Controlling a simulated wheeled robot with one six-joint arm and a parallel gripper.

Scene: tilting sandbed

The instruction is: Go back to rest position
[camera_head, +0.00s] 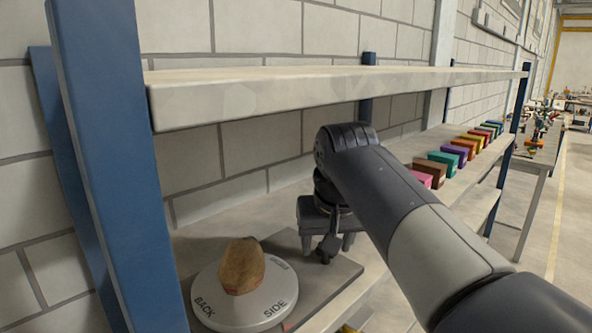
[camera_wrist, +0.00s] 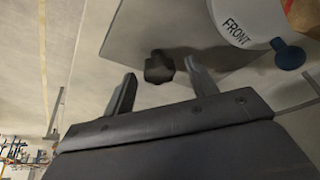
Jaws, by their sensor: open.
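My gripper (camera_head: 328,243) is over the shelf, to the right of a round white turntable (camera_head: 204,306) marked BACK and SIDE. A brown, rock-like lump (camera_head: 242,266) sits on the turntable. In the wrist view my gripper's two fingers (camera_wrist: 158,88) are apart. A dark knob-like thing (camera_wrist: 159,67) shows between them; I cannot tell whether it touches them. The turntable's FRONT marking and a blue knob (camera_wrist: 288,54) show at the upper right of the wrist view. My arm reaches in from the lower right of the head view.
The shelf has an upper board (camera_head: 330,85) above my gripper and a blue upright (camera_head: 105,150) at left. A grey mat (camera_head: 345,274) lies under the turntable. Several coloured blocks (camera_head: 453,153) line the shelf farther right. A table (camera_head: 541,150) stands beyond, beside open floor.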

